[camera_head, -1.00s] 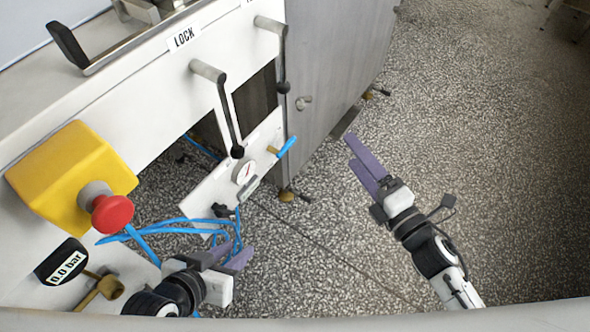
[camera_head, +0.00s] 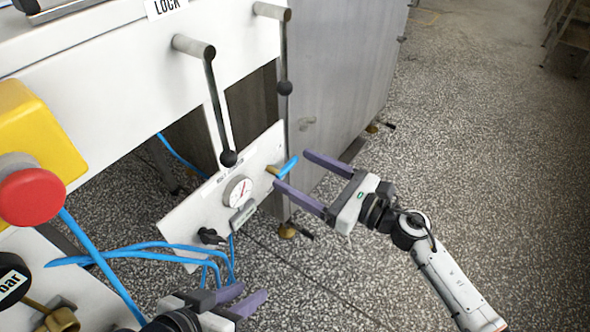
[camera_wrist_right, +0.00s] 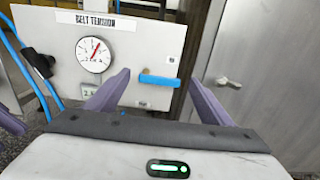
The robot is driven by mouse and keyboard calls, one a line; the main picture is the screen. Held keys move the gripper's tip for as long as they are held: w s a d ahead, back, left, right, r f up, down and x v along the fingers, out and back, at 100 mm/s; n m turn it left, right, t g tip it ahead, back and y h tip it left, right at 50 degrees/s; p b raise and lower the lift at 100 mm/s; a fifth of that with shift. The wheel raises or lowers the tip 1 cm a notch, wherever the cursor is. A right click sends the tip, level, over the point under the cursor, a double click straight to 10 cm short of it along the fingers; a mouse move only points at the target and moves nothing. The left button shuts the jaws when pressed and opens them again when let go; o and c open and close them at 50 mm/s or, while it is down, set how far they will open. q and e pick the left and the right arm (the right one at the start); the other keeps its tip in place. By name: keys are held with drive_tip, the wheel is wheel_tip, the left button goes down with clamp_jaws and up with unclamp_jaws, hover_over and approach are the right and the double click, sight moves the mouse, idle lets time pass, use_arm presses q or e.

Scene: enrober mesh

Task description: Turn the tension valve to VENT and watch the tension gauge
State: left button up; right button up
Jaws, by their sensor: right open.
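The tension valve's blue lever (camera_head: 288,166) sits on the white BELT TENSION panel (camera_head: 205,205); it also shows in the right wrist view (camera_wrist_right: 159,80), lying roughly level. The round tension gauge (camera_head: 238,191) is left of it; in the right wrist view the gauge (camera_wrist_right: 94,55) has a red needle pointing up and right. My right gripper (camera_head: 291,169) is open and empty, its fingertips to either side of the lever in the head view; contact cannot be told. My left gripper (camera_head: 254,291) is low in the picture, fingers apart, nothing seen between them.
A black knob (camera_head: 211,236) and blue hoses (camera_head: 150,247) are at the panel's lower left. Two ball-ended levers, one at the left (camera_head: 215,110), hang above the panel. A red button (camera_head: 32,196) is at far left. Open speckled floor (camera_head: 460,150) lies right.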

drive_tip(key=shift+x, duration=0.95)
drive_tip(key=shift+c, duration=0.4)
drive_tip(key=c, duration=1)
drive_tip(key=shift+o, duration=0.2)
